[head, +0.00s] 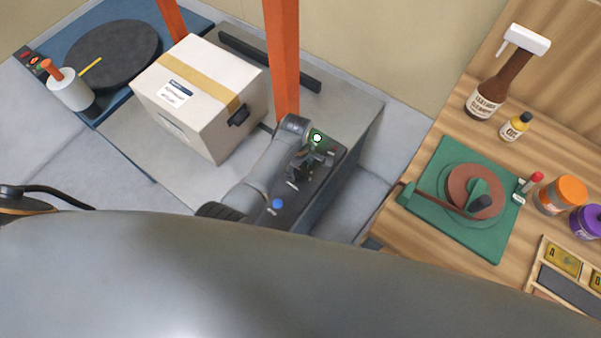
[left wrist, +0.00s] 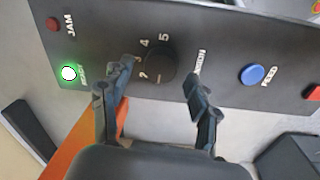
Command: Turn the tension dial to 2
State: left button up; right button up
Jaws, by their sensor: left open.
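The tension dial (left wrist: 161,63) is a black round knob on a dark control panel (left wrist: 215,45). Digits including 4 and 5 are printed around it, and some are partly covered by a finger. I cannot tell which number the dial points to. My left gripper (left wrist: 158,74) is open, with one finger on each side of the dial; I cannot tell whether they touch it. In the head view my left gripper (head: 303,166) is over the panel (head: 325,145) and hides most of the dial. My right gripper is not in view.
The panel has a lit green light (left wrist: 69,72), a red JAM button (left wrist: 52,24) and a blue FEED button (left wrist: 251,75). A taped carton (head: 190,100) and an orange post (head: 283,60) stand beside my left arm. A wooden bench (head: 410,235) with bottles is at the right.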

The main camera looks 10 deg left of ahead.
pick_arm(q)
jog(key=shift+f+b, duration=0.3)
jog(key=shift+f, duration=0.4)
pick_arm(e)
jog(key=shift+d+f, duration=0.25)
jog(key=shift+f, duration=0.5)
pick_arm(q)
jog(key=c, duration=1.2)
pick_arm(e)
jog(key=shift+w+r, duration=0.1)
